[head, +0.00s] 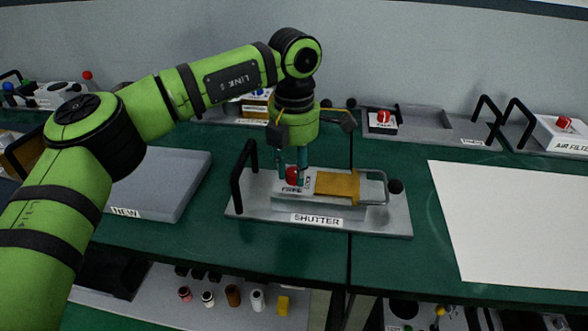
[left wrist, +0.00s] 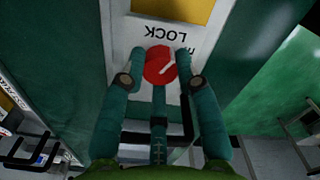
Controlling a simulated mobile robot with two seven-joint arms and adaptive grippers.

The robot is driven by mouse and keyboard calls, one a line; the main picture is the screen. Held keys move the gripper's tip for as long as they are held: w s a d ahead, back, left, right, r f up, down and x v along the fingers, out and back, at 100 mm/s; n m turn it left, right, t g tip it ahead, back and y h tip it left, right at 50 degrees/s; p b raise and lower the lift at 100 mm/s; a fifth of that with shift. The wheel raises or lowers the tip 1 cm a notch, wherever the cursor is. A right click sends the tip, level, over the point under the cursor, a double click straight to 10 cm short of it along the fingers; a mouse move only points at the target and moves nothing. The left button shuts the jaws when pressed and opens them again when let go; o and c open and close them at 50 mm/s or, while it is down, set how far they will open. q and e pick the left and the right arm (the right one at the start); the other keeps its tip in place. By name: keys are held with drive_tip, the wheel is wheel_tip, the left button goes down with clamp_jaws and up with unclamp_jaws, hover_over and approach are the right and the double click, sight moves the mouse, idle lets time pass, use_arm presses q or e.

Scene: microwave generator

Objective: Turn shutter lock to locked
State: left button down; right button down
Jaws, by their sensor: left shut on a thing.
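The shutter unit (head: 393,222) is a grey plate labelled SHUTTER on the green bench, with a yellow sliding plate (head: 338,187) in its middle. Its lock is a round red knob (head: 292,174) left of the yellow plate. My left gripper (head: 291,179) points down with its fingers around the knob. In the left wrist view the red knob (left wrist: 158,64) sits between the fingertips, shut on it from both sides. A white mark on the knob slants toward the upper right. LOCK reads upside down above it; another word is mostly hidden by the right finger. My right gripper is not in view.
A black handle (head: 238,180) rises at the shutter plate's left end. A metal loop with a black ball (head: 395,186) is at its right. A grey NEW tray (head: 165,190) lies left, a white sheet (head: 510,220) right. Other units with red knobs stand behind.

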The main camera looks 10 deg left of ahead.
sight(295, 171)
use_arm(q)
drive_tip(key=n+b, duration=0.1)
drive_tip(key=n, duration=0.4)
drive_tip(key=shift+n, duration=0.3)
idle(0.5)
drive_tip(key=c, duration=0.9)
unclamp_jaws()
drive_tip(key=shift+r, duration=0.1)
wheel_tip(295, 171, up, 12)
